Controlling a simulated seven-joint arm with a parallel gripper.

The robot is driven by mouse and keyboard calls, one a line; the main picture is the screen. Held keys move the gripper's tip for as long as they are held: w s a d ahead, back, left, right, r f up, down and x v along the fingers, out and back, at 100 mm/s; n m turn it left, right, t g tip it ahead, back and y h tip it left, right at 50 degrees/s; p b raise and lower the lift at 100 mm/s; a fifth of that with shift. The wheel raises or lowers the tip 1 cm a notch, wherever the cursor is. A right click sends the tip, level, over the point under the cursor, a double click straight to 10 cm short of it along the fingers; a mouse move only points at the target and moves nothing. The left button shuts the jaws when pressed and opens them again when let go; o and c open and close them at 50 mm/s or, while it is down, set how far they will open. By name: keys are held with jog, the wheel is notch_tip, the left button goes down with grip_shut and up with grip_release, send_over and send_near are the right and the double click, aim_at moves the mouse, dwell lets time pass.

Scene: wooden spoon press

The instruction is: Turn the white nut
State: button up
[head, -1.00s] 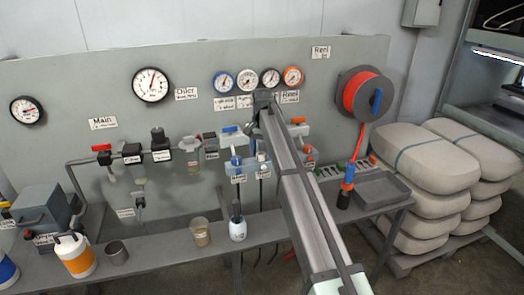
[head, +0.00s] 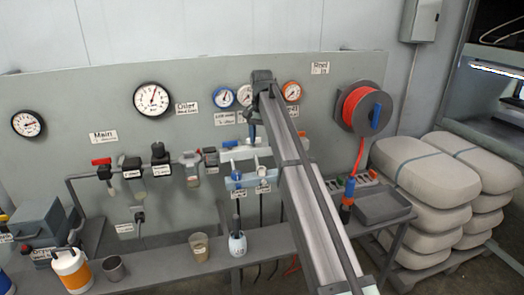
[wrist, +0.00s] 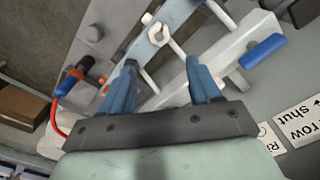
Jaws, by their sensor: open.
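The white nut (head: 262,173) sits on the right part of a pale blue block on the grey panel, left of my arm in the head view. A blue nut (head: 236,175) is beside it to the left. In the wrist view a white, ring-like part that looks like the white nut (wrist: 158,34) lies on the pale blue block, beyond my fingertips. My gripper (wrist: 165,68) is open, with its two blue fingers apart and nothing between them. It is apart from the nut. In the head view my arm hides most of the gripper.
A blue-handled white valve (wrist: 262,50) is close to the right finger in the wrist view. The red hose reel (head: 362,108) hangs right of my arm.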

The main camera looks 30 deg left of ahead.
jog(key=shift+r, duration=1.25)
